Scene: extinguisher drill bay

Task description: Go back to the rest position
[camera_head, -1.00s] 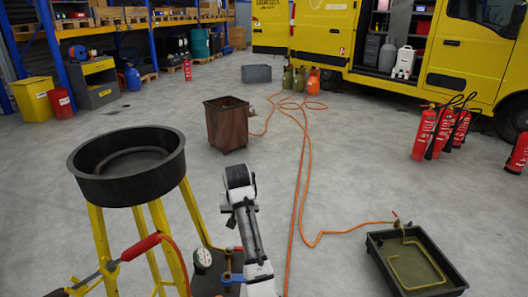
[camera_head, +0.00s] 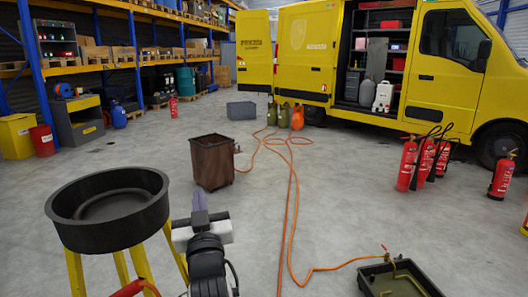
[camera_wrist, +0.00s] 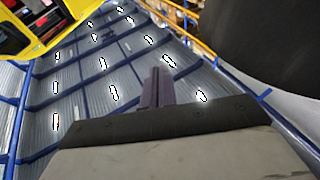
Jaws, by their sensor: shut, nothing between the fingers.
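My gripper (camera_head: 199,201) is at the lower middle of the head view, just right of the black round pan on the yellow stand. Its narrow fingers point up and away from me, together and empty. In the wrist view the fingers (camera_wrist: 158,88) also show closed, with nothing between them. Behind them are the ceiling panels and blue beams. My arm is raised in front of my body and hides part of the floor.
The black pan (camera_head: 108,207) stands close on the left on yellow legs (camera_head: 75,270). A brown bin (camera_head: 212,162) stands ahead. Orange hose (camera_head: 293,200) crosses the floor to a black tray (camera_head: 372,284). Red extinguishers (camera_head: 407,165) and a yellow van (camera_head: 310,60) are right and behind.

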